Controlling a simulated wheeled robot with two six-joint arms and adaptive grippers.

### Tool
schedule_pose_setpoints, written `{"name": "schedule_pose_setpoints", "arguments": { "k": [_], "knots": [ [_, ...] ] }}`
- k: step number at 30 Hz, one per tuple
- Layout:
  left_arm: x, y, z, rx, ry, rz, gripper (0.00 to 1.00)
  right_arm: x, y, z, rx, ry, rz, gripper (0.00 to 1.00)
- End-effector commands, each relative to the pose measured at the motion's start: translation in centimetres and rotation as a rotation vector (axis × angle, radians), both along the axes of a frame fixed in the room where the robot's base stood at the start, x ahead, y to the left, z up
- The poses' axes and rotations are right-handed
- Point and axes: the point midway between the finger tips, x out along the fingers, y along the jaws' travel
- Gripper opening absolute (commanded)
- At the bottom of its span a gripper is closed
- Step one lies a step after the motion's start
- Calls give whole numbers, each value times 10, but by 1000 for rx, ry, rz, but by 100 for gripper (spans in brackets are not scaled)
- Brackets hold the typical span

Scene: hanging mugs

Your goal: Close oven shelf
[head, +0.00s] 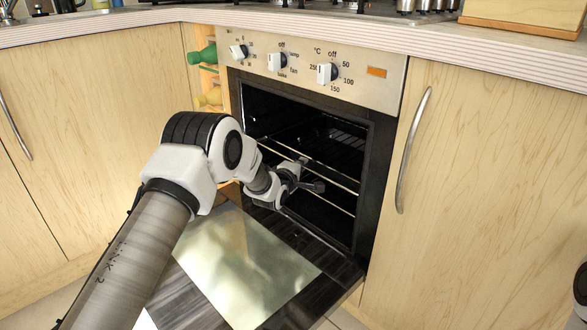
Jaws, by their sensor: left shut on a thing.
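The oven (385,180) is open. Its door (250,265) is folded down flat in front, with a pale glass panel. Inside, a dark wire oven shelf (338,142) sits in the upper part of the cavity, and pale front rails cross the opening below it. My left arm reaches in from the lower left over the door. My left gripper (306,178) is at the oven opening, shut on the oven shelf near its front rail. The fingers partly cover the contact, and the arm hides the left part of the cavity. My right gripper is not in view.
The control panel (300,62) with three knobs is above the opening. A cupboard door with a curved handle (412,150) stands to the right. A narrow rack with a green bottle (203,55) is at the left. The countertop (440,45) overhangs above.

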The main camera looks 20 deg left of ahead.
Motion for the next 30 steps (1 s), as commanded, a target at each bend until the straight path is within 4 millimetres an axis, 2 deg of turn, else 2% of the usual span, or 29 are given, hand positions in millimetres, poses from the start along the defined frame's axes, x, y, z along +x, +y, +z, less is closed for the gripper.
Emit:
{"name": "schedule_pose_setpoints", "arguments": {
  "k": [3,6,15,19,23,30],
  "knots": [
    [-1,0,-1,0,2,0,0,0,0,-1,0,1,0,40],
    [-1,1,-1,0,2,0,33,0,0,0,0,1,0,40],
    [-2,1,-1,0,1,0,33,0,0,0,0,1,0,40],
    [-11,1,1,-1,3,0,33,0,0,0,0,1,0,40],
    [-36,0,6,-1,4,0,33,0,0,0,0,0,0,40],
    [-97,0,17,-2,3,1,33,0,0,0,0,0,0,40]
  ]
}}
